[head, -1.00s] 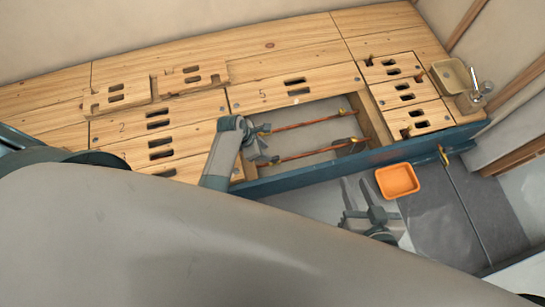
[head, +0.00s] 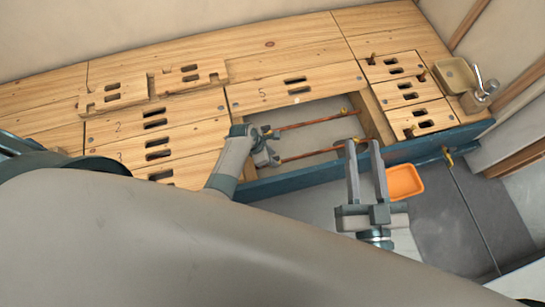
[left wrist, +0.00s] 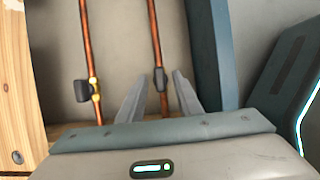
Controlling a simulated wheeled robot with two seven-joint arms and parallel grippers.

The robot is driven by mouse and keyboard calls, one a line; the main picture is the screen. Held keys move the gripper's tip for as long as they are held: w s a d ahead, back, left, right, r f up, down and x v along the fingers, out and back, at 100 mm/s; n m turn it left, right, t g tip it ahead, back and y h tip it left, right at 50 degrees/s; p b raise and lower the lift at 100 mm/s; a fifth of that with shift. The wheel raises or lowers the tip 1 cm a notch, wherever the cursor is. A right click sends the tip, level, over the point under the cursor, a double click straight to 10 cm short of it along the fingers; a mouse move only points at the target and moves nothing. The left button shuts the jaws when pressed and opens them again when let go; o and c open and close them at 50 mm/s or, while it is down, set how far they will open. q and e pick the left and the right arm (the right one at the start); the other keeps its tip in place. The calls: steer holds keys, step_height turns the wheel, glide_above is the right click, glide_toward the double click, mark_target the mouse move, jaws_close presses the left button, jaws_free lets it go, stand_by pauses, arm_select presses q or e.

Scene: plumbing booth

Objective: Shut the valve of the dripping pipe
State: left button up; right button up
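Two copper pipes, the far one (head: 305,124) and the near one (head: 312,155), run across the opening in the wooden deck. In the left wrist view the far pipe (left wrist: 90,45) carries a dark handle (left wrist: 82,90) with brass fittings. The near pipe (left wrist: 154,35) carries a dark fitting (left wrist: 160,78). My left gripper (head: 272,155) is at the left end of the near pipe. Its open fingers (left wrist: 160,85) stand either side of that pipe; contact cannot be told. My right gripper (head: 364,147) is open and empty-looking by the front edge. I see no drip.
Slotted wooden panels (head: 200,108) surround the opening. A blue front beam (head: 300,178) borders it. An orange tray (head: 405,182) lies below, partly behind my right gripper.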

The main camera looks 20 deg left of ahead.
arm_select(q)
steer(key=shift+f, duration=0.15)
arm_select(e)
steer(key=shift+s+r, duration=0.1)
steer(key=shift+r, duration=0.2)
arm_select(q)
jaws_close()
